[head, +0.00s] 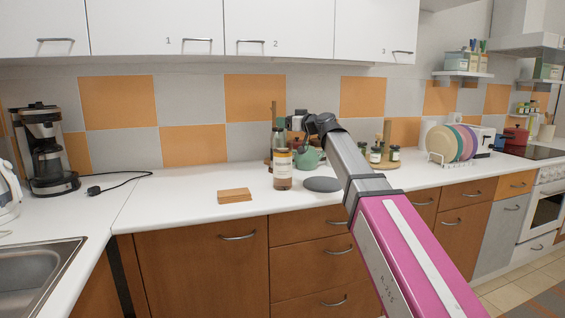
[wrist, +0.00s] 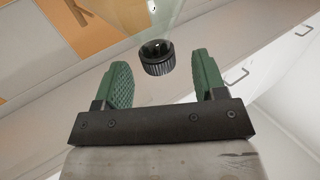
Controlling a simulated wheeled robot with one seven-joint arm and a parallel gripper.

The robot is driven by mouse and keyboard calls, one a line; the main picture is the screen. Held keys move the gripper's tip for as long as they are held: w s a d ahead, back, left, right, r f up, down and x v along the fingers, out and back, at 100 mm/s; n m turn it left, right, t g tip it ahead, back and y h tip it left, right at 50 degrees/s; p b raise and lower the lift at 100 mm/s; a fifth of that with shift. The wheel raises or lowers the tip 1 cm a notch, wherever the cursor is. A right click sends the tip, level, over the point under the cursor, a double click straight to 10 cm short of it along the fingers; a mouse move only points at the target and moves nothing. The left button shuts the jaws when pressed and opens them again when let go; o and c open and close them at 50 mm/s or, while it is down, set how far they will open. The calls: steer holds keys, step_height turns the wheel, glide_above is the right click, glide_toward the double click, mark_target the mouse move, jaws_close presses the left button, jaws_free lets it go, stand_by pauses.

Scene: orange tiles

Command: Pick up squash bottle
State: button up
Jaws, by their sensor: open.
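The squash bottle (head: 283,169) stands upright on the white counter in the head view. It is clear, with a pale label and amber liquid low down. My gripper (head: 283,124) is at the height of its top, reaching in from the right. In the wrist view, the bottle's dark ribbed cap (wrist: 157,66) shows between the two green fingers of my gripper (wrist: 163,62), with a gap on each side. The fingers are open and hold nothing. The clear body of the bottle runs out of the top of the wrist view.
A wooden block (head: 235,196) lies left of the bottle and a grey disc (head: 322,184) right of it. A green teapot (head: 311,158) stands behind. Spice jars (head: 376,154) and a plate rack (head: 450,160) are farther right. Wall cabinets (head: 280,30) hang above.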

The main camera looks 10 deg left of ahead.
steer(key=x, duration=0.4)
steer(key=shift+w+a+f, duration=0.15)
steer(key=shift+w+a, duration=0.05)
jaws_close()
